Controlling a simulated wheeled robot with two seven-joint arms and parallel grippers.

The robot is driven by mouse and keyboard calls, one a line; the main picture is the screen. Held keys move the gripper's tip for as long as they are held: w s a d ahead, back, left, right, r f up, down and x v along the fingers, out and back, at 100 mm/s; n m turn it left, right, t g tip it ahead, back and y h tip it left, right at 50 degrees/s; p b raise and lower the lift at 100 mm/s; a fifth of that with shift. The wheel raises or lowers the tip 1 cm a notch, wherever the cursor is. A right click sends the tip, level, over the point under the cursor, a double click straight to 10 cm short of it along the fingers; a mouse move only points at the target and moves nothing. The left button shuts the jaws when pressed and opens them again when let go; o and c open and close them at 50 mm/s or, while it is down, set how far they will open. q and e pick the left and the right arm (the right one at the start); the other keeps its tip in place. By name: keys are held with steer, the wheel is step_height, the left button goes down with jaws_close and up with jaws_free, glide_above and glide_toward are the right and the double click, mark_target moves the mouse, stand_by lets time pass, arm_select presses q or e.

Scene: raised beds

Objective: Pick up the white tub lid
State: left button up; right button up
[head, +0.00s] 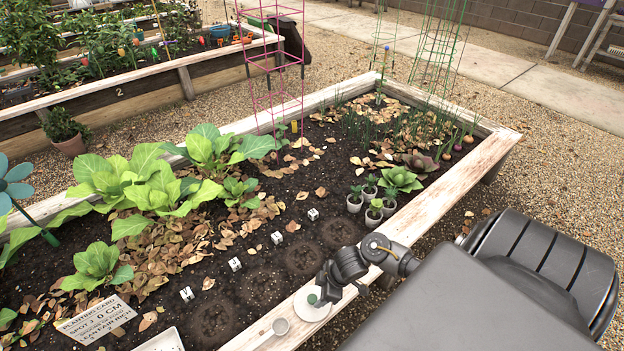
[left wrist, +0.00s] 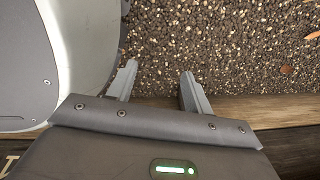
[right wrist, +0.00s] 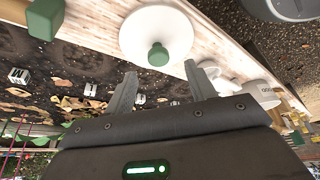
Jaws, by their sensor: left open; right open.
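The white tub lid (head: 314,313) is a flat round disc with a green knob, lying on the wooden edge of the near raised bed. In the right wrist view the lid (right wrist: 140,32) shows at top centre, its green knob facing the gripper. My right gripper (right wrist: 161,84) is open and empty, its fingertips short of the knob and pointing toward it. In the head view the right gripper (head: 328,284) is just above and beside the lid, partly hiding it. My left gripper (left wrist: 158,73) is open and empty over gravel beside a wooden board; the head view does not show it.
White tubs (right wrist: 262,95) show in the right wrist view. Potted seedlings (head: 354,203) stand farther along the bed.

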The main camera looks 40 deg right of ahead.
mark_target(312, 298)
steer(key=b+x, duration=0.2)
steer(key=x, duration=0.2)
steer(key=shift+w+f, duration=0.2)
steer(key=shift+f, duration=0.1)
steer(key=shift+w+a+f, duration=0.1)
steer(key=shift+a+f, duration=0.05)
steer(key=shift+f, duration=0.05)
steer(key=c, duration=1)
arm_select(q)
steer(key=w+d+r, duration=0.2)
steer(key=w+d, duration=0.1)
steer(key=w, duration=0.2)
steer(key=shift+w, duration=0.35)
arm_select(e)
steer(key=shift+c, duration=0.2)
arm_select(q)
steer(key=shift+r, duration=0.1)
